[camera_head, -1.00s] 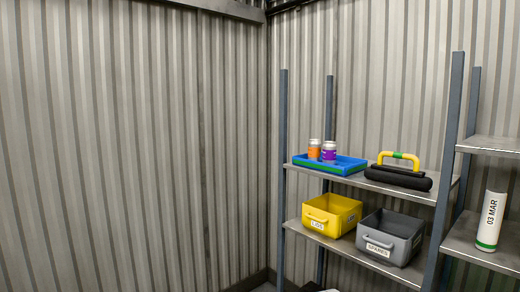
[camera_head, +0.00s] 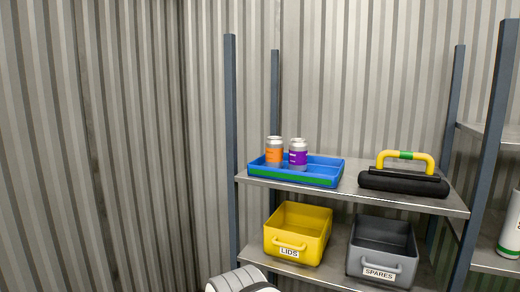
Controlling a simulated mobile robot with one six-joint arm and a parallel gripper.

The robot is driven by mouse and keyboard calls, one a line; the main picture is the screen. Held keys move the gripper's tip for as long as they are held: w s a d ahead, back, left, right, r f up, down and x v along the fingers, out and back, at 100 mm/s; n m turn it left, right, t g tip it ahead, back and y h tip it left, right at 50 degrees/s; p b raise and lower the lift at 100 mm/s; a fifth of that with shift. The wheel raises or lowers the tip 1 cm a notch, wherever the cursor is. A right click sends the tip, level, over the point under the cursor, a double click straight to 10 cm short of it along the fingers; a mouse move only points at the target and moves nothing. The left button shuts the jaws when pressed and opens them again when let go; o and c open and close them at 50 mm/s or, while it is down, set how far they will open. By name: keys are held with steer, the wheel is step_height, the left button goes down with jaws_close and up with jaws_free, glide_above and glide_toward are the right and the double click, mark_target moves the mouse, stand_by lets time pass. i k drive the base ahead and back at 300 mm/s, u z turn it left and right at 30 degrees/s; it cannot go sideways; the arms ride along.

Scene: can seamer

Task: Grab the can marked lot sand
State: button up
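Two cans stand upright side by side at the left end of a blue tray (camera_head: 325,173) on the upper shelf. One can (camera_head: 274,152) has an orange label, and the other can (camera_head: 298,155) to its right has a purple label. Both have silvery tops. Their label text is too small to read, so I cannot tell which is marked lot sand. The tray has a green strip along its front. My gripper is not in view; a white and grey rounded shape, cut off at the bottom edge, may be part of my arm.
A black tool with a yellow handle (camera_head: 405,157) lies right of the tray on the shelf (camera_head: 420,201). Below stand a yellow bin marked LIDS (camera_head: 297,236) and a grey bin marked SPARES (camera_head: 382,252). Dark posts (camera_head: 232,150) edge the rack. A white cylinder (camera_head: 511,228) stands far right.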

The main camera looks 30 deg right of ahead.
mark_target(274, 148)
steer(key=z, duration=0.3)
steer(key=i, duration=0.6)
steer(key=z, duration=0.25)
steer(key=k, duration=0.7)
steer(key=z, duration=0.25)
steer(key=i, duration=0.7)
steer(key=u, duration=0.05)
